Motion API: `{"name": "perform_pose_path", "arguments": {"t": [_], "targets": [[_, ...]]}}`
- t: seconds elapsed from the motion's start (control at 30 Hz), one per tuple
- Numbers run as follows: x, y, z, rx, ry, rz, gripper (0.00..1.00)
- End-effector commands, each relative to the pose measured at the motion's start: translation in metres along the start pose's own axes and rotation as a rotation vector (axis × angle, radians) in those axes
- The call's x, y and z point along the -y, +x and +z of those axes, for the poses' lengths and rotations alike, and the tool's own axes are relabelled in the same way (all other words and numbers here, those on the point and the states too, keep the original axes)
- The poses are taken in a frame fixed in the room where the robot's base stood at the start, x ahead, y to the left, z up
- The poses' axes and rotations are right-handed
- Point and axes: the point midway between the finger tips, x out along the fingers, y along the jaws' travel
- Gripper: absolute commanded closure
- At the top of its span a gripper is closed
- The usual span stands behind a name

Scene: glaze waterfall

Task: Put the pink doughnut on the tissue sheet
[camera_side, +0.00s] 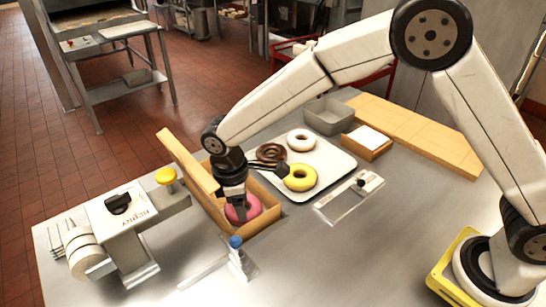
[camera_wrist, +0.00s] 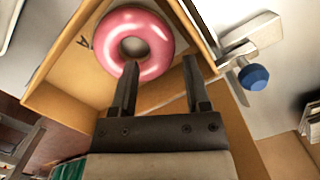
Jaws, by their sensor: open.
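The pink doughnut (camera_side: 253,207) lies in an open wooden box (camera_side: 270,222) with its lid raised. It also shows in the wrist view (camera_wrist: 160,42), flat in the box. My gripper (camera_wrist: 160,65) is open over the box. One finger overlaps the near side of the doughnut's hole and the other is outside its right edge, so part of the ring lies between them in the picture. I cannot tell whether they touch it. In the side view my gripper (camera_side: 238,203) partly hides the doughnut. A white sheet (camera_side: 371,137), apparently the tissue, lies in a small wooden holder at the back right.
A white tray (camera_side: 329,166) holds a yellow doughnut (camera_side: 300,186), a chocolate one (camera_side: 271,145) and a white one (camera_side: 301,132). A grey bin (camera_side: 328,116) stands behind. A grey device with a blue knob (camera_side: 236,243) stands close to the box. The box's raised lid (camera_side: 180,150) is beside my wrist.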

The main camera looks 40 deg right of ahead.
Motion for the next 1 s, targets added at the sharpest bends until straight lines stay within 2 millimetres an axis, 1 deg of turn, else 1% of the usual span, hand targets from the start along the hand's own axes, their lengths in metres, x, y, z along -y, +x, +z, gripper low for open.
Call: {"name": "perform_pose_path", "arguments": {"t": [0.03, 0.1, 0.3, 0.5, 0.7, 1.0], "targets": [[0.0, -0.01, -0.001, -0.004, 0.0, 0.002, 0.4], [0.0, -0.022, -0.001, -0.005, -0.001, 0.003, 0.4], [0.0, -0.056, 0.003, -0.004, 0.0, 0.002, 0.4], [0.0, -0.08, 0.006, -0.003, 0.0, 0.001, 0.4], [0.0, -0.09, 0.008, -0.002, 0.0, 0.001, 0.4], [0.0, -0.091, 0.008, -0.001, 0.0, 0.0, 0.4]]}}
